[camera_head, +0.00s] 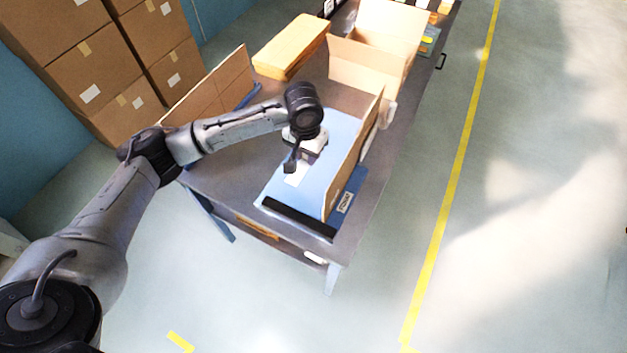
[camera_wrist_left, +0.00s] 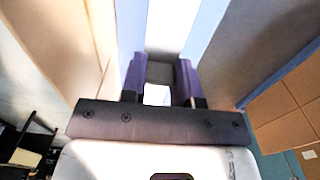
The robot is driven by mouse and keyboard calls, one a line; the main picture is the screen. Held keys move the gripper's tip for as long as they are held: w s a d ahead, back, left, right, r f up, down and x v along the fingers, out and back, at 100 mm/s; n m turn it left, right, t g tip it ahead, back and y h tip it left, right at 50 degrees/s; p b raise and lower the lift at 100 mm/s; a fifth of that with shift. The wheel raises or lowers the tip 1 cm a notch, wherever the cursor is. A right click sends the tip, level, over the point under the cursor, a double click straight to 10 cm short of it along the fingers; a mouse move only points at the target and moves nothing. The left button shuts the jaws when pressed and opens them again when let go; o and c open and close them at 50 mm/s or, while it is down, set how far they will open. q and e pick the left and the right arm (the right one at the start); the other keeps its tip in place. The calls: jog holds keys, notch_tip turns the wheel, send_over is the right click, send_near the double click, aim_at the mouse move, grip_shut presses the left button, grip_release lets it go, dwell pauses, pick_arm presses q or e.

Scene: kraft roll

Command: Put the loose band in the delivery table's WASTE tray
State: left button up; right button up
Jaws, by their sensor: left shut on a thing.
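My left gripper (camera_head: 292,165) reaches in low over a light blue surface (camera_head: 275,185) between two upright cardboard panels. It points down at a white strip (camera_head: 296,179) on that surface. In the left wrist view my purple fingers (camera_wrist_left: 160,80) are shut on a small pale thing (camera_wrist_left: 157,95). I cannot tell whether this is the loose band. A blue tray (camera_head: 356,183) with a small label lies by the right panel; its lettering is too small to read surely, and I cannot tell whether it is the WASTE tray. My right gripper is not in view.
A cardboard panel (camera_head: 357,150) stands right of my gripper, another (camera_head: 212,88) behind my forearm. A dark bar (camera_head: 298,218) lies at the blue surface's front edge. An open box (camera_head: 372,62) and a long wooden-coloured block (camera_head: 291,46) stand farther back on the grey table (camera_head: 225,172).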

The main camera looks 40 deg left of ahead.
pick_arm(q)
jog(key=b, duration=0.3)
send_over(304, 184)
notch_tip(304, 184, down, 5)
notch_tip(304, 184, down, 10)
jog(key=shift+w+f+b, duration=0.1)
jog(key=shift+f+b, duration=0.05)
jog(key=shift+b, duration=1.05)
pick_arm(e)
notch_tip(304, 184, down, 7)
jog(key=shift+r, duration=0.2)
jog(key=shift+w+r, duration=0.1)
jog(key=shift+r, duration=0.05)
pick_arm(q)
jog(key=o, duration=0.9)
jog(key=shift+f, duration=0.1)
